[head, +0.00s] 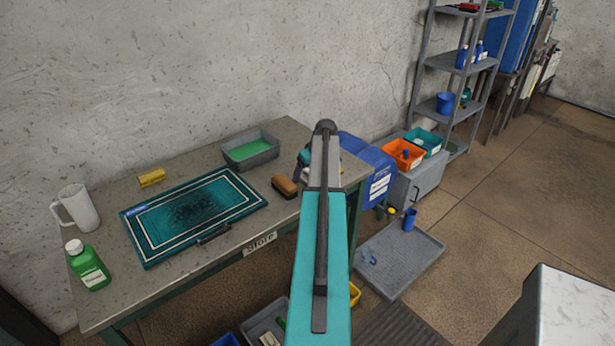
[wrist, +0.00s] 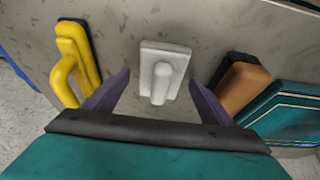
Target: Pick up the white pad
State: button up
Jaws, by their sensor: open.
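In the wrist view, the white pad (wrist: 151,50) is a flat pale block with an upright-looking rounded handle on top. It lies on the grey table top (wrist: 205,20). My gripper (wrist: 159,77) is open, its two dark fingers apart on either side of the pad's handle as seen from the wrist. The fingers look empty, and I cannot tell their height above the pad.
A yellow-handled brush (wrist: 68,75) lies left of the pad, and a brown brush (wrist: 243,88) lies right. The teal rug (head: 190,212) is beyond the brown brush. A grey tray of green liquid (head: 250,150), yellow sponge (head: 152,177), white jug (head: 78,209) and green bottle (head: 87,267) share the table.

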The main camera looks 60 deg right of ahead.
dwell(0.3)
jog(key=c, duration=1.2)
jog(key=shift+r, duration=0.2)
jog(key=shift+r+b, duration=0.65)
jog(key=shift+r, duration=0.15)
jog(key=shift+s+r+b, duration=0.55)
jog(key=shift+r, duration=0.1)
jog(key=s+b, duration=0.1)
jog(key=s, duration=0.4)
jog(key=s+d+r+b, duration=0.1)
jog(key=s, duration=0.4)
jog(key=s+b, duration=0.2)
jog(key=s, duration=0.3)
jog(key=shift+d+r, duration=0.2)
jog(key=shift+r, duration=0.2)
jog(key=o, duration=0.5)
jog(key=c, duration=0.6)
